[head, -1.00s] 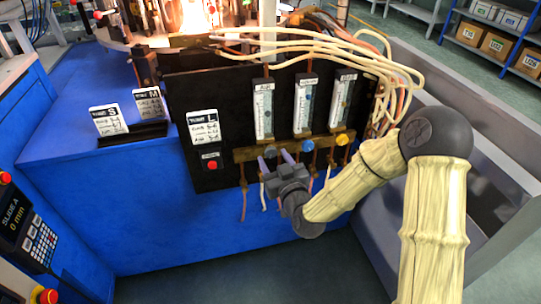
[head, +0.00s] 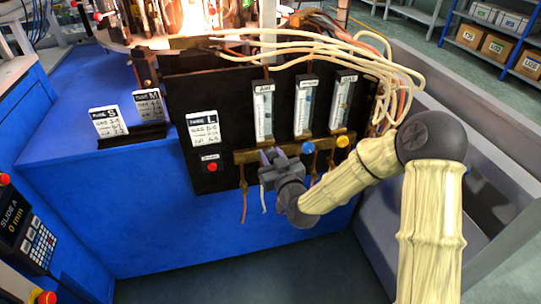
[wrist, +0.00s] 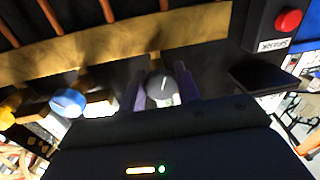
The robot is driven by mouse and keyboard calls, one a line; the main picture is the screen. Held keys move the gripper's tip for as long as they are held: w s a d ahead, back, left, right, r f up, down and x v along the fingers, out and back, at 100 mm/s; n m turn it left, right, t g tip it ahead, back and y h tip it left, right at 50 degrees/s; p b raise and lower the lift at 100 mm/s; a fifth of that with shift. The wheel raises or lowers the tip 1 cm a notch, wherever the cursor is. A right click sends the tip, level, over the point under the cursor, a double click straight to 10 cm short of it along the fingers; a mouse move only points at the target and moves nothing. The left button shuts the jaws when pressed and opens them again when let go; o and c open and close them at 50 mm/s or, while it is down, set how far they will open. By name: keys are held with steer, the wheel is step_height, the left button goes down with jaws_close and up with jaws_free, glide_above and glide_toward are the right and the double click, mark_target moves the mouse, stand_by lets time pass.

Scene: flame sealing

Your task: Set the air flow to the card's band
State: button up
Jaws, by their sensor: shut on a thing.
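My gripper (head: 272,157) is at the brass rail, below the left flowmeter, labelled AIR (head: 264,110). In the wrist view (wrist: 160,88) its two fingers are shut on a grey round knob (wrist: 160,90) with a pale pointer line. In the head view the gripper hides this knob. A white card marked L (head: 203,128) is fixed to the black panel left of the flowmeters. Its handwritten bands are too small to read surely. The float in the air tube cannot be made out clearly.
Two more flowmeters, a middle one (head: 305,105) and a right one (head: 342,103), stand beside it, with a blue knob (head: 308,148) and a yellow knob (head: 343,141) below. A red button (head: 212,167) is left of my gripper. Pale hoses (head: 330,50) arch above.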

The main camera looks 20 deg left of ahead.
steer(key=shift+s+a+m, duration=0.1)
steer(key=shift+m, duration=0.5)
steer(key=o, duration=0.9)
steer(key=shift+o, duration=0.2)
steer(key=p+v, duration=1.6)
steer(key=v, duration=0.1)
steer(key=shift+d+f, duration=0.15)
steer(key=shift+d, duration=0.1)
steer(key=shift+s, duration=0.1)
